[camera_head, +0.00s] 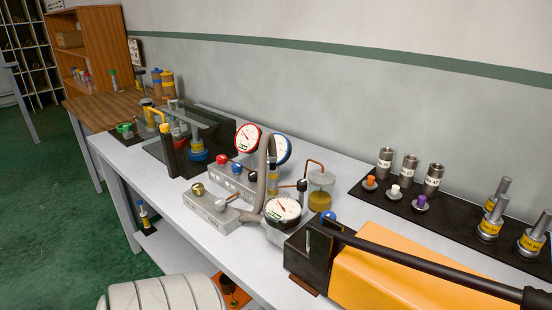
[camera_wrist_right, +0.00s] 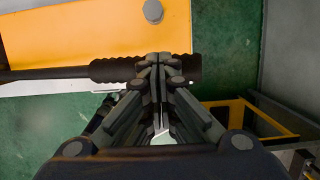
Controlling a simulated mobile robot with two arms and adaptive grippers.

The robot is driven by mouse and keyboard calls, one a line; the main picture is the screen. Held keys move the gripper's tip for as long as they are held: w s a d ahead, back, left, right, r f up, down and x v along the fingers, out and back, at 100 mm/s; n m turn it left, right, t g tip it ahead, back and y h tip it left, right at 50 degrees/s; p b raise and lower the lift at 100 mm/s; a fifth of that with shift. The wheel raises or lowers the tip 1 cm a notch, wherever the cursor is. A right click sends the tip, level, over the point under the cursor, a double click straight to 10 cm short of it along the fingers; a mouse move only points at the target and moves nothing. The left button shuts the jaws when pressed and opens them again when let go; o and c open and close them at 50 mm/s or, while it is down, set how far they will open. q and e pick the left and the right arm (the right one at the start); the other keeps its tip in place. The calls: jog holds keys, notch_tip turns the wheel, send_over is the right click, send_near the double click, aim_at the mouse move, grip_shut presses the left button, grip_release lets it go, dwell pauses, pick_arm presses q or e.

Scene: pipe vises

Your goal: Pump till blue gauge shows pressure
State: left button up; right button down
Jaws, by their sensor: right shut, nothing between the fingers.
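The blue-rimmed gauge (camera_head: 283,149) stands on the bench, partly hidden behind a grey hose; its reading is too small to make out. The orange pump (camera_head: 385,270) is at the lower right, with a long black handle (camera_head: 430,262) along its top. In the right wrist view, the handle's ribbed black grip (camera_wrist_right: 115,70) lies across the picture, beside the orange body (camera_wrist_right: 90,35). My right gripper (camera_wrist_right: 158,62) is shut and empty, its fingertips overlapping the grip in the picture; I cannot tell whether they touch it. My left gripper is not in view.
A red-rimmed gauge (camera_head: 248,137) and a black-rimmed gauge (camera_head: 283,210) stand near the blue one, among hoses and a jar (camera_head: 320,190). A dark mat (camera_head: 455,208) at the right holds several metal fittings. A yellow frame (camera_wrist_right: 265,110) is right of my right gripper.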

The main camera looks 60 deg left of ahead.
jog(key=shift+f, duration=0.1)
jog(key=shift+d+f+b, duration=0.2)
jog(key=shift+f+b, duration=0.9)
jog(key=shift+f, duration=0.05)
jog(key=shift+w+d+f+b, duration=0.1)
jog(key=shift+d+f+b, duration=0.1)
jog(key=shift+f+b, duration=0.55)
jog(key=shift+d+f+b, duration=0.1)
jog(key=shift+f+b, duration=0.2)
jog(key=shift+f, duration=0.25)
jog(key=shift+r, duration=0.1)
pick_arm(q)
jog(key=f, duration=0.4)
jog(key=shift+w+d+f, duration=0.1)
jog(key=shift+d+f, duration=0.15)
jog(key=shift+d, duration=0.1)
